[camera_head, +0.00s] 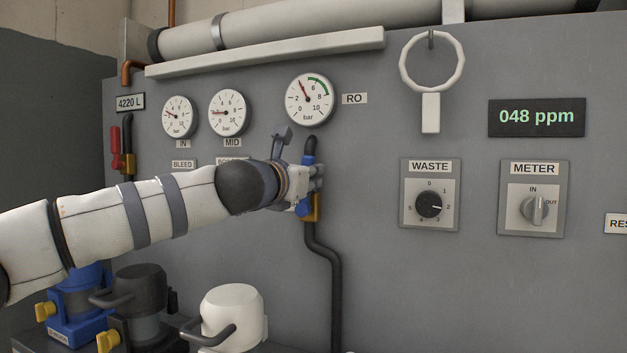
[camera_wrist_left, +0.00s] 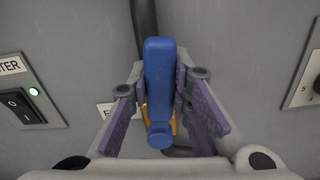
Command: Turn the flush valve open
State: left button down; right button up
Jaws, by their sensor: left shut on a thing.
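The flush valve has a blue lever (camera_wrist_left: 159,90) and a yellow brass body (camera_head: 313,208). It sits on a dark pipe on the grey panel, below the RO gauge. My left gripper (camera_head: 312,180) is shut on the blue lever, with one purple-grey finger on each side of it in the left wrist view. There the lever runs lengthwise up the picture, roughly in line with the dark pipe (camera_wrist_left: 145,17) behind it. My gripper hides much of the valve in the head view. A label (camera_wrist_left: 104,109) beside it is mostly covered. My right gripper is out of view.
Gauges (camera_head: 309,99) hang above my arm. The WASTE dial (camera_head: 429,204) and METER switch (camera_head: 535,210) are to the right. A red-handled valve (camera_head: 116,139) is at the left. Pump-like units (camera_head: 233,310) stand below my arm.

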pick_arm(q)
jog(key=shift+w+a+n, duration=0.15)
jog(key=shift+a+n, duration=0.25)
jog(key=shift+n, duration=0.3)
jog(key=c, duration=1.4)
grip_release()
jog(key=shift+c, duration=0.2)
jog(key=v, duration=1.2)
